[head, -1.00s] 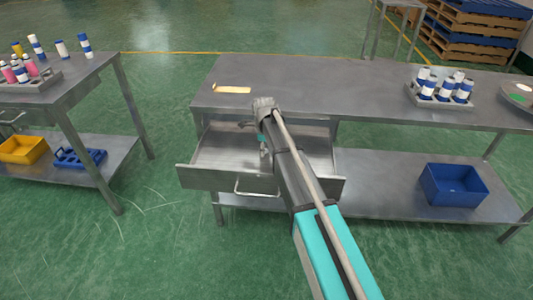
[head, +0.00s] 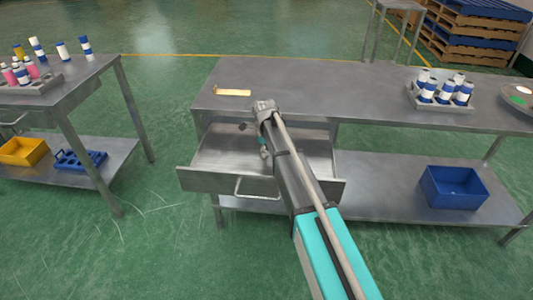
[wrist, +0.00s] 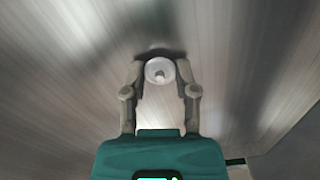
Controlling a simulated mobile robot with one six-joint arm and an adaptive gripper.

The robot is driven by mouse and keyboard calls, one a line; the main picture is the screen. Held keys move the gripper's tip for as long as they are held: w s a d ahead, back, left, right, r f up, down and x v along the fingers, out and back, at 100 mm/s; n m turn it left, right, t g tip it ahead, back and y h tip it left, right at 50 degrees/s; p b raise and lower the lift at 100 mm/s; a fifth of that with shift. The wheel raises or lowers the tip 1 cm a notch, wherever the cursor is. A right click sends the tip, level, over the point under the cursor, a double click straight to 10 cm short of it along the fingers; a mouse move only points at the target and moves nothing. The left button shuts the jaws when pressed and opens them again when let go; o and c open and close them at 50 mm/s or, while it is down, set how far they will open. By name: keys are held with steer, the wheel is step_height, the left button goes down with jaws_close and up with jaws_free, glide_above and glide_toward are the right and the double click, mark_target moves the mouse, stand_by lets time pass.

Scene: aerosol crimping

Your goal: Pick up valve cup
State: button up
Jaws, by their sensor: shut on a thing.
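The valve cup (wrist: 159,70) is a small round pale disc with a raised centre, in the upper middle of the wrist view. My gripper (wrist: 160,73) is shut on it, one finger at each side. Bare brushed metal lies beyond it, with a dark shadow behind the cup. In the head view my gripper (head: 264,143) is over the open drawer (head: 215,178) of the middle table. The cup cannot be made out there, as my arm hides much of the drawer.
The middle table (head: 320,95) holds a yellow strip (head: 233,92) and a tray (head: 440,106) of several white and blue cans. A blue bin (head: 455,187) stands on the lower shelf. The left table (head: 75,80) carries cans. The middle tabletop is mostly clear.

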steer(key=shift+r, duration=0.1)
step_height(320, 180, up, 3)
steer(key=p, duration=0.3)
steer(key=s+d+r+p, duration=0.9)
steer(key=s+p, duration=0.1)
steer(key=shift+s+r, duration=0.4)
steer(key=shift+s, duration=0.1)
stand_by(0.8)
